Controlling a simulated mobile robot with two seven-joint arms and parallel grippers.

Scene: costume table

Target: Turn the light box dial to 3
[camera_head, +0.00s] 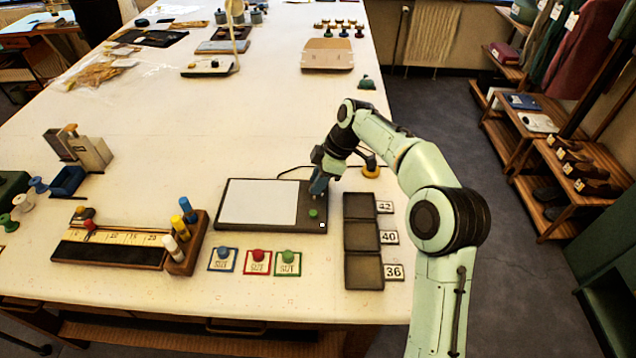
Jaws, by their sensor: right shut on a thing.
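The light box (228,210) is a flat dark panel with a bright white screen (262,201), lying on the table near the middle. A green knob (313,213) and a small white square show on its right strip. My right gripper (318,190) reaches down from the right onto the upper part of that strip. It is shut on what seems to be the dial, which its fingers hide. The dial's number marks and setting cannot be read. My left gripper is not in view.
Dark trays (361,237) with cards 42, 40 and 36 stand right of the light box. Red, blue and green-bordered cards with knobs (257,262) lie in front. The table behind the box is mostly clear.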

